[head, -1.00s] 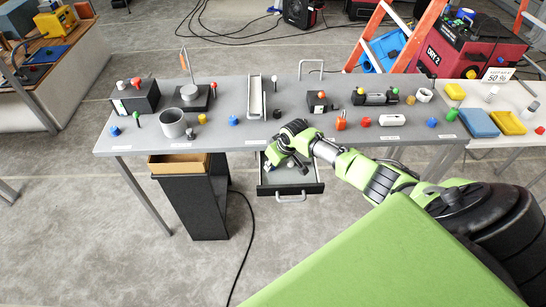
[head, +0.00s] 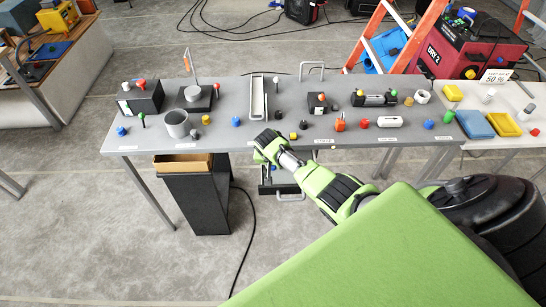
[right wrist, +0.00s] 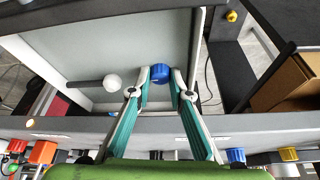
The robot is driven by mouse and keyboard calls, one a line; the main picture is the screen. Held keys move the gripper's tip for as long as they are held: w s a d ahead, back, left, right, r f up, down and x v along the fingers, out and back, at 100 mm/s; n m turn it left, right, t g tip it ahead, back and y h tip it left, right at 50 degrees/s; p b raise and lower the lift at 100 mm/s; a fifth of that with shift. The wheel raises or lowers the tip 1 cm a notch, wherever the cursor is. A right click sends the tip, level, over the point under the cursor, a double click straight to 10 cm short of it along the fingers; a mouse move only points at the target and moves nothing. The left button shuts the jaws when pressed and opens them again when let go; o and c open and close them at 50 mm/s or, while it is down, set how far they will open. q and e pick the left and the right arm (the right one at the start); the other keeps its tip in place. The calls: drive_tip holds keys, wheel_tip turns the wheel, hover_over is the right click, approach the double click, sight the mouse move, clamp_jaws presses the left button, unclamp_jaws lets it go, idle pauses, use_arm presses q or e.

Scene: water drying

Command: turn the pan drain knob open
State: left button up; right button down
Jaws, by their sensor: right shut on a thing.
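A blue knob (right wrist: 160,73) sits between the fingertips of my right gripper (right wrist: 160,82) in the right wrist view. The fingers with teal pads close around its sides. The knob is at the edge of a grey pan-like drawer (right wrist: 75,55), beside a white ball on a dark stem (right wrist: 112,82). In the head view my right gripper (head: 268,146) is at the table's front edge, above the pulled-out drawer (head: 268,189), and the arm covers much of it. My left gripper is not in view.
The grey table (head: 225,145) carries several small knobs, a metal cup (head: 176,124) and a long tray (head: 258,100). A dark bin (head: 195,200) stands below it on the left. Open floor lies in front.

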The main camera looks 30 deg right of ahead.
drive_tip(key=shift+m, duration=0.6)
drive_tip(key=c, duration=2.1)
unclamp_jaws()
drive_tip(key=shift+c, duration=0.2)
drive_tip(key=v, duration=1.2)
drive_tip(key=shift+a, duration=0.15)
